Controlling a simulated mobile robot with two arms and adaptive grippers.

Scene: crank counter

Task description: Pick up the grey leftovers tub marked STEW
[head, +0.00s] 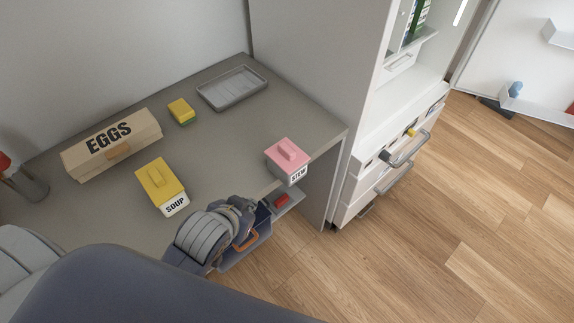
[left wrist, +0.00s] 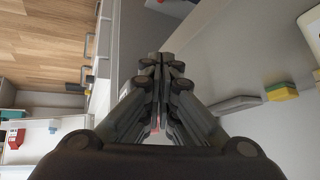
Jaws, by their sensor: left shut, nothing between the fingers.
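The tub marked STEW (head: 288,158) stands upright near the front right edge of the counter. Its lid and handle look pink, and its label faces the front. A yellow-lidded tub marked SOUP (head: 161,187) stands to its left. My left gripper (head: 249,204) is at the counter's front edge, left of and nearer than the STEW tub, apart from it. In the left wrist view my left gripper (left wrist: 163,75) has its fingers together with nothing held. A bit of pink shows behind the fingers there. My right gripper is not in view.
An egg carton (head: 112,144), a yellow-and-green sponge (head: 181,111) and a grey tray (head: 232,88) are farther back on the counter (head: 225,145). A tall white unit with drawers (head: 372,175) rises at the right. A red item (head: 281,200) lies below the counter edge.

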